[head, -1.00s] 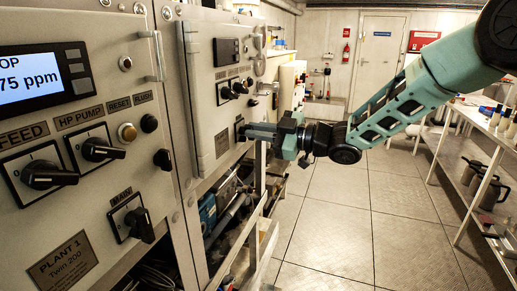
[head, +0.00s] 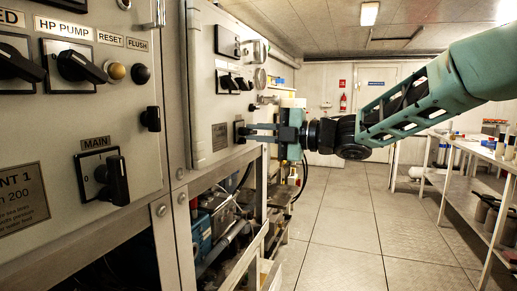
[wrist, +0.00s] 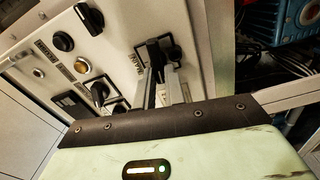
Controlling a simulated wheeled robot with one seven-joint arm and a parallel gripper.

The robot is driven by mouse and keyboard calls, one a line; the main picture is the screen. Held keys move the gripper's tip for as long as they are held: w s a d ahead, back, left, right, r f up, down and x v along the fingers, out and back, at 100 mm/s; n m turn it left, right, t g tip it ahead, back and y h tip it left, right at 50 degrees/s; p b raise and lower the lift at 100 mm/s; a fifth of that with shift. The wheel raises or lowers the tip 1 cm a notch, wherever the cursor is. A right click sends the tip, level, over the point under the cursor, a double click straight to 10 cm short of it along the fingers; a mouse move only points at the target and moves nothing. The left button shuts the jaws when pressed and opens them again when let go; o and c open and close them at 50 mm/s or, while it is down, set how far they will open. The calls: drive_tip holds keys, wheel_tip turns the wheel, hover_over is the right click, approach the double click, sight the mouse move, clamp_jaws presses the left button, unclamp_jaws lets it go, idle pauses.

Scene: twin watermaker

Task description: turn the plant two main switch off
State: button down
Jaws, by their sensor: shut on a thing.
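The plant two main switch (head: 238,131) is a black knob on a dark plate, low on the farther grey panel. My gripper (head: 246,133) reaches it from the right, fingers level. In the wrist view the black knob (wrist: 157,52) sits at the ends of my two fingers (wrist: 167,82), which are shut on it. The fingers hide part of the knob, and I cannot read its off or on mark.
The plant one panel (head: 100,125) with its own main switch (head: 113,180) is close on the left. Piping and pumps (head: 213,212) lie below the panels. Open floor (head: 335,225) is at centre, with a bench (head: 465,190) on the right.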

drive_tip(key=shift+f+n+b, duration=0.2)
drive_tip(key=shift+n+b, duration=0.45)
drive_tip(key=shift+n, duration=0.05)
drive_tip(key=shift+r, duration=0.1)
drive_tip(key=c, duration=1.5)
unclamp_jaws()
drive_tip(key=shift+o, duration=0.2)
drive_tip(key=b+v, duration=0.1)
drive_tip(key=v, duration=1.6)
drive_tip(key=shift+d, duration=0.15)
drive_tip(key=shift+s, duration=0.1)
